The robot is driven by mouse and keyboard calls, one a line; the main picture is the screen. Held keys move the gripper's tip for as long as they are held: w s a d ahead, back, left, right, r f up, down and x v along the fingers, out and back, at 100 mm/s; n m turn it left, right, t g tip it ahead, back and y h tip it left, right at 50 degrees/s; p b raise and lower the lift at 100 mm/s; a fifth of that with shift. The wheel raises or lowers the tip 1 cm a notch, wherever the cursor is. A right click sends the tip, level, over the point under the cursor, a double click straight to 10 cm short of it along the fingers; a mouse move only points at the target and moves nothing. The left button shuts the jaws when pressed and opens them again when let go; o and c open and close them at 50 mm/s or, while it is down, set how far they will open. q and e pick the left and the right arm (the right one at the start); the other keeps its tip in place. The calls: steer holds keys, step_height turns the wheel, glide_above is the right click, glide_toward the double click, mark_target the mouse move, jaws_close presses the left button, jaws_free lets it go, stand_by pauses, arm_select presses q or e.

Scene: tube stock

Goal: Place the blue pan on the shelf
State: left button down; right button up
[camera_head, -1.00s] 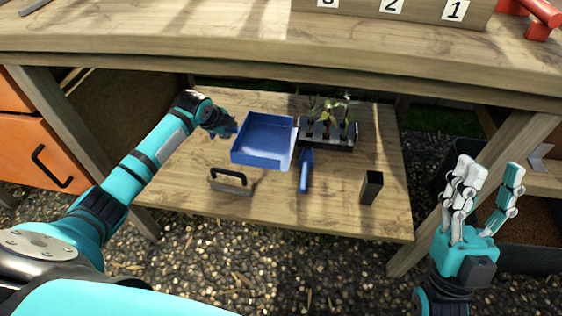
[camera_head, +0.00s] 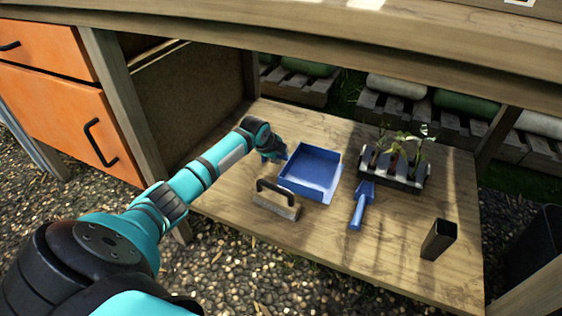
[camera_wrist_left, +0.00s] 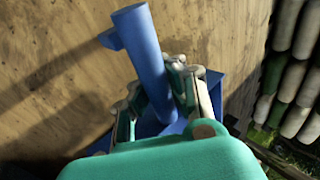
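The blue pan (camera_head: 312,172) lies flat on the wooden lower shelf (camera_head: 330,240) under the bench, in the middle of the head view. My left gripper (camera_head: 272,153) is at the pan's left side, low over the shelf. In the left wrist view the pan's round blue handle (camera_wrist_left: 148,60) runs between the fingers of my left gripper (camera_wrist_left: 160,85), which are close on both sides of it. I cannot tell whether they press on it. The pan's tray is mostly hidden behind the hand there. My right gripper is out of view.
A brush with a black handle (camera_head: 277,199) lies just in front of the pan, and a blue trowel (camera_head: 361,205) right of it. A seedling tray (camera_head: 393,170) stands behind right, a dark square pot (camera_head: 438,240) at front right. The bench top (camera_head: 330,50) overhangs the shelf.

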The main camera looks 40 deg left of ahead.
arm_select(q)
steer(key=shift+f, duration=0.1)
steer(key=c, duration=2)
jaws_free()
steer(key=shift+f, duration=0.2)
steer(key=shift+c, duration=0.2)
steer(key=o, duration=0.6)
steer(key=shift+r, duration=0.15)
